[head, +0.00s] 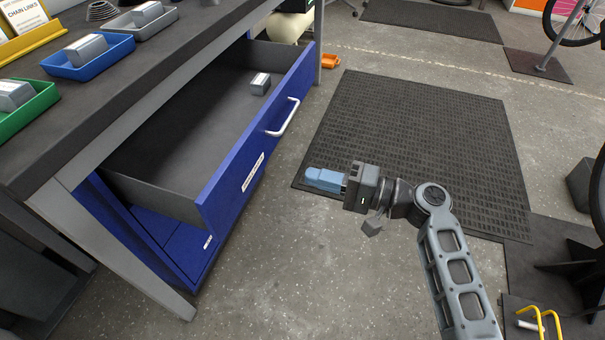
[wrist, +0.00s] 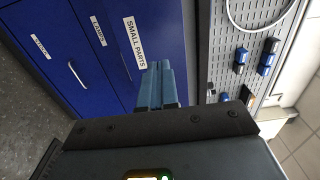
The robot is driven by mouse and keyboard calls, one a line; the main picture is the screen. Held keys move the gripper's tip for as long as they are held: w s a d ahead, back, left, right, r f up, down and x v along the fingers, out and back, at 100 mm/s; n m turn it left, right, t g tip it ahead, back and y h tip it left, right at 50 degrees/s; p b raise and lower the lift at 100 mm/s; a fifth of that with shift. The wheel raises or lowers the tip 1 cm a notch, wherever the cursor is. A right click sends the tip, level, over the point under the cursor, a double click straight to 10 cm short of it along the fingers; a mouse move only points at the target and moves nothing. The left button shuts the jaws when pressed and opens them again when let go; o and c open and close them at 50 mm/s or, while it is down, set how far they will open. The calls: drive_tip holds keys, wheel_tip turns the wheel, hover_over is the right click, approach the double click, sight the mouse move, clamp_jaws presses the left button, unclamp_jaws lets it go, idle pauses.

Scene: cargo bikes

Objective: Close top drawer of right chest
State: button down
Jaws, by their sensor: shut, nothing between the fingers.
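The top drawer of the blue chest stands pulled far out in the head view; its blue front (head: 232,163) has a white bar handle (head: 284,118) and a white label. The chest's lower part (head: 170,242) shows beneath it, under the workbench. In the wrist view the top drawer front (wrist: 168,22) is labelled SMALL PARTS, beside other labelled blue fronts. My gripper (head: 310,175) is shut and empty, to the right of the drawer front and apart from it in the head view. Its blue fingers (wrist: 160,68) point toward the SMALL PARTS front in the wrist view.
A small grey box (head: 260,84) lies in the drawer. The dark workbench top (head: 130,75) carries blue, grey and green trays. A black floor mat (head: 420,130) lies right of the drawer. A pegboard (wrist: 240,50) with tools shows in the wrist view.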

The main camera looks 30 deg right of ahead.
sight(248, 160)
drive_tip(key=x, duration=1.2)
drive_tip(key=shift+w+a, duration=0.15)
drive_tip(key=shift+a, duration=0.05)
drive_tip(key=shift+f+b, duration=0.1)
drive_tip(key=shift+b, duration=0.2)
drive_tip(key=b+x, duration=0.3)
drive_tip(key=x, duration=0.4)
drive_tip(key=b+x, duration=0.4)
drive_tip(key=x, duration=0.4)
drive_tip(key=b+x, duration=0.4)
drive_tip(key=x, duration=0.4)
drive_tip(key=shift+a+f, duration=0.1)
drive_tip(key=shift+f, duration=0.15)
drive_tip(key=shift+w+a+r+b, duration=0.1)
drive_tip(key=shift+w+a+b, duration=0.3)
drive_tip(key=shift+w+b, duration=0.15)
drive_tip(key=shift+a+r, duration=0.1)
drive_tip(key=shift+r, duration=0.2)
drive_tip(key=shift+a, duration=0.1)
